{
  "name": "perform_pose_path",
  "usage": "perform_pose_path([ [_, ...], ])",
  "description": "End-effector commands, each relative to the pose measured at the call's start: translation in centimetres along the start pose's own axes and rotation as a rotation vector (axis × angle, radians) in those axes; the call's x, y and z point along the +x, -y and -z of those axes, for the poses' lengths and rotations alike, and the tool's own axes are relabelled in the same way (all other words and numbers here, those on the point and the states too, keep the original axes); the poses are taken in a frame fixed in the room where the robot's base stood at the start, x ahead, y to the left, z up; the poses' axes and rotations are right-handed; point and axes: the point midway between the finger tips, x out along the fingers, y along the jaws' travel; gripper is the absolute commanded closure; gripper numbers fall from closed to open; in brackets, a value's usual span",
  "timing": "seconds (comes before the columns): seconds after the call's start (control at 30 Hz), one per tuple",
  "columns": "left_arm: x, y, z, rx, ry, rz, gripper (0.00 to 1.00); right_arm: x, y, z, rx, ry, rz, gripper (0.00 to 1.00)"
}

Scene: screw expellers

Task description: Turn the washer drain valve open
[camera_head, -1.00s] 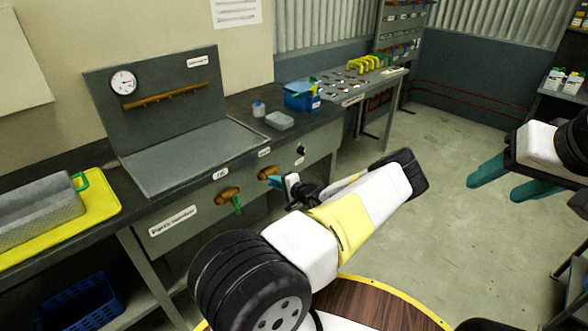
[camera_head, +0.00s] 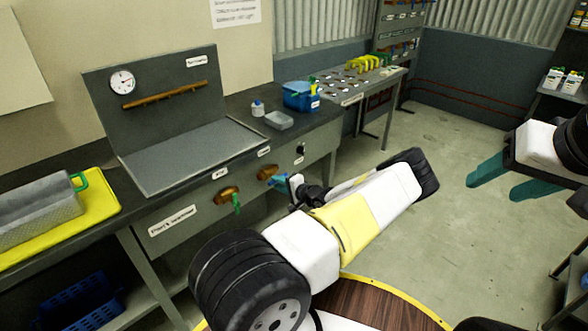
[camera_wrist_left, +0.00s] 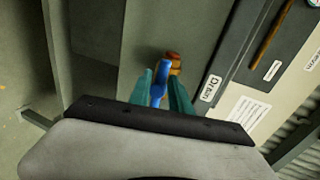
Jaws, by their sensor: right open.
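The washer drain valve has a brass body (camera_head: 267,173) and a blue lever handle (camera_head: 279,180) on the front of the grey washer bench. In the left wrist view, the blue handle (camera_wrist_left: 159,84) lies between the two teal fingers of my left gripper (camera_wrist_left: 161,92), with a finger close against each side. The brass body (camera_wrist_left: 174,63) and a "Drain" label (camera_wrist_left: 211,88) show beyond it. In the head view my left gripper (camera_head: 287,184) is at the handle, partly hidden by its own wrist. My right gripper (camera_head: 507,178) is open and empty at the far right.
A second brass valve with a green handle (camera_head: 236,203) sits just left of the drain valve. Above are the washer's flat top (camera_head: 195,155) and a gauge (camera_head: 122,82). A blue bin (camera_head: 300,97) stands on the bench.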

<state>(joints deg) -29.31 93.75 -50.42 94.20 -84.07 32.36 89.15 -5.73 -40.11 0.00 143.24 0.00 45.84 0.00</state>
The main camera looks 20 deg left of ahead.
Motion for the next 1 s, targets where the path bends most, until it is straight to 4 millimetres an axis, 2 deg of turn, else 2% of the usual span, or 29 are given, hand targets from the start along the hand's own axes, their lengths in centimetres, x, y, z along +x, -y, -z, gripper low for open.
perform_pose_path([
  [0.1,-2.3,0.1,0.1,-0.002,-0.002,0.001,0.76,0.0,0.0,0.0,0.000,0.000,0.000,0.44],
  [0.3,-4.8,0.0,0.1,-0.002,-0.001,0.000,0.76,0.0,0.0,0.0,0.000,0.000,0.000,0.44],
  [0.83,-5.2,0.0,0.0,-0.002,0.001,0.000,0.76,0.0,0.0,0.0,0.000,0.000,0.000,0.44],
  [1.0,-5.8,1.3,-0.7,-0.047,0.052,-0.036,0.76,0.0,0.0,0.0,0.000,0.000,0.000,0.44],
])
